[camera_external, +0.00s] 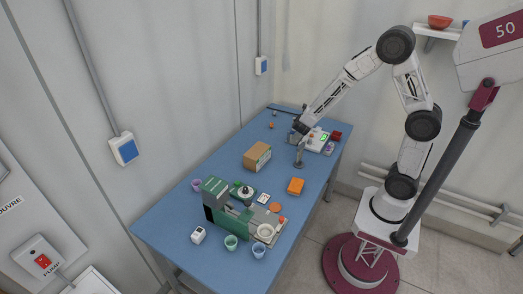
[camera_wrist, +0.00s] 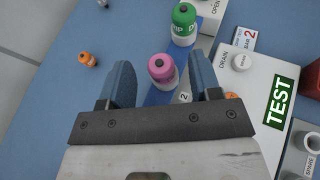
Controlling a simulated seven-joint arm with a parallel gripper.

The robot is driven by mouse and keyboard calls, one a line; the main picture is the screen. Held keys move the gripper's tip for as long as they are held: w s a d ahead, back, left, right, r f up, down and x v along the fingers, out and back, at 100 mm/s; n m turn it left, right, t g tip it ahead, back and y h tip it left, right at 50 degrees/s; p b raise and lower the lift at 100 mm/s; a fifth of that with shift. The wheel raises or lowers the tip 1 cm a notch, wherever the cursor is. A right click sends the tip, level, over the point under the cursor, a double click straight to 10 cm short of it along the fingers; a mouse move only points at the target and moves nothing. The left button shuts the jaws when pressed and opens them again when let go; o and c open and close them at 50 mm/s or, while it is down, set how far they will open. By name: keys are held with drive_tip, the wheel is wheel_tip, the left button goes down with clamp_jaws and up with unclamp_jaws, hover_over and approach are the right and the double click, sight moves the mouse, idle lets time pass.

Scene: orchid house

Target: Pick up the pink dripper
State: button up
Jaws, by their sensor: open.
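The pink dripper (camera_wrist: 161,70) is a small rounded bottle with a darker pink cap, seen from above in the wrist view. My gripper (camera_wrist: 160,64) is open, with one blue finger on each side of the dripper. Gaps show between the dripper and both fingers; I cannot tell the remaining height between them. In the external view my gripper (camera_external: 299,127) is over the far end of the blue table, and I cannot make out the dripper there.
A green dripper (camera_wrist: 184,24) stands just beyond the pink one. A white panel (camera_wrist: 262,95) with a green TEST label lies to the right. A small orange bottle (camera_wrist: 87,59) is at left. In the external view, a cardboard box (camera_external: 257,156) stands mid-table.

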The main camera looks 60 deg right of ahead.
drive_tip(key=shift+c, duration=0.2)
idle(0.3)
drive_tip(key=c, duration=1)
drive_tip(key=shift+o, duration=0.2)
drive_tip(key=shift+r, duration=0.15)
drive_tip(key=shift+r, duration=1.4)
drive_tip(key=shift+s+r, duration=0.2)
drive_tip(key=shift+r, duration=0.05)
drive_tip(key=s+a+r, duration=0.1)
drive_tip(key=s+a, duration=0.3)
drive_tip(key=s, duration=1.1)
drive_tip(key=shift+a+r, duration=0.2)
